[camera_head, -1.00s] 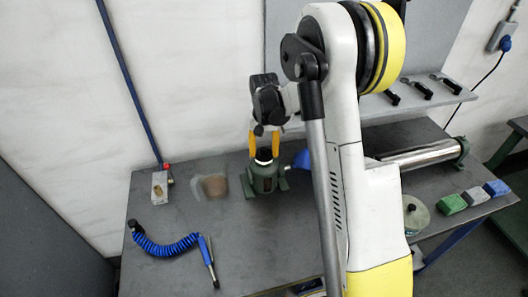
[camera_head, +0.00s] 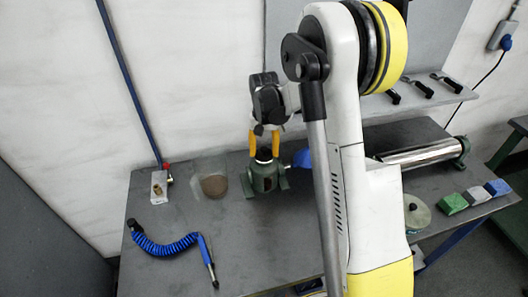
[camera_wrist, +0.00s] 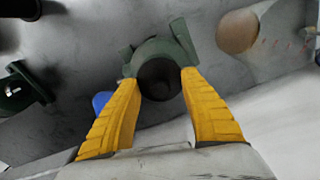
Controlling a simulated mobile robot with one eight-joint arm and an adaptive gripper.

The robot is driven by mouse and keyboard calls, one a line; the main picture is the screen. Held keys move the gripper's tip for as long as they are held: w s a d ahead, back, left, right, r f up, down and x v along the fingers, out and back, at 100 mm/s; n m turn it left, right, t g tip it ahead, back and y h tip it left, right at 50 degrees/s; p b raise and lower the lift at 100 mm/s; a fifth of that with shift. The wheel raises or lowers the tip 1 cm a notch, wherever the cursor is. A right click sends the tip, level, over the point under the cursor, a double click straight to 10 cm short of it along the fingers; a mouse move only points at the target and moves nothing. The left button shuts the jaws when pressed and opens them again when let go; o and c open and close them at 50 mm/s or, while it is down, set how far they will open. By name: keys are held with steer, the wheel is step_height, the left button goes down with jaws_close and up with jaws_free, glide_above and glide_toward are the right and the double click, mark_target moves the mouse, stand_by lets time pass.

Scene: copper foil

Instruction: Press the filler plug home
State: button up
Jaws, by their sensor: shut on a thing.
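A small green housing (camera_head: 264,182) with side feet stands on the bench; in the wrist view its round collar (camera_wrist: 155,48) shows. A dark round piece, apparently the filler plug (camera_wrist: 160,80), sits at the collar between the fingertips. My gripper (camera_head: 264,154) points down over the housing, its yellow fingers on either side of the dark piece and shut on it. The wrist view also shows my gripper (camera_wrist: 159,78). The plug's lower part and its depth in the housing are hidden.
A clear container with brown contents (camera_head: 213,186) stands just left of the housing. A metal roller (camera_head: 415,155) and coloured blocks (camera_head: 475,195) are at the right.

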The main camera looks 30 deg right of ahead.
steer(key=o, duration=1.2)
steer(key=shift+o, duration=0.5)
steer(key=o, duration=0.4)
steer(key=shift+o, duration=0.2)
steer(key=shift+r, duration=0.1)
